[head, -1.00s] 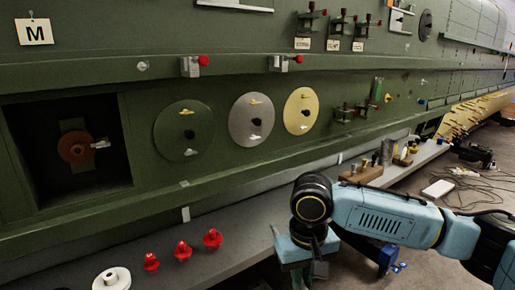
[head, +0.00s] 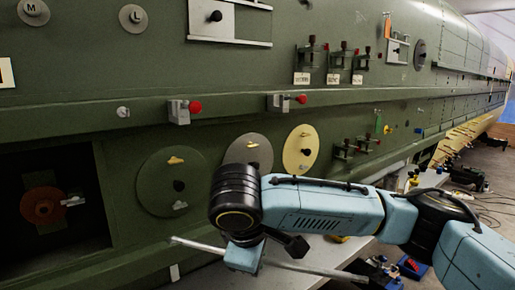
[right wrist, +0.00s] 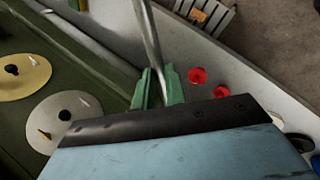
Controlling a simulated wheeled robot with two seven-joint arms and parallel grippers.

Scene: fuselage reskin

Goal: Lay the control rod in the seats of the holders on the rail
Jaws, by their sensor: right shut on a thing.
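The control rod (head: 310,268) is a thin grey bar. It slants slightly down to the right in the head view, below the rail. My right gripper (head: 245,258) is shut on it; the fingers are mostly hidden under my wrist there. In the right wrist view the green fingertips (right wrist: 157,88) close around the rod (right wrist: 148,35). Two holders, the left one (head: 178,111) and the right one (head: 279,103), are grey blocks with red knobs on the green rail (head: 230,107). The rod is apart from both. Their seats are too small to make out. My left gripper is out of view.
The green fuselage wall has a dark square recess (head: 75,165) at left and round discs, one yellow (head: 300,150), below the rail. Small clamps (head: 345,60) stick out above the rail at right. Red pieces (right wrist: 197,75) stand on the grey bench (right wrist: 245,85).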

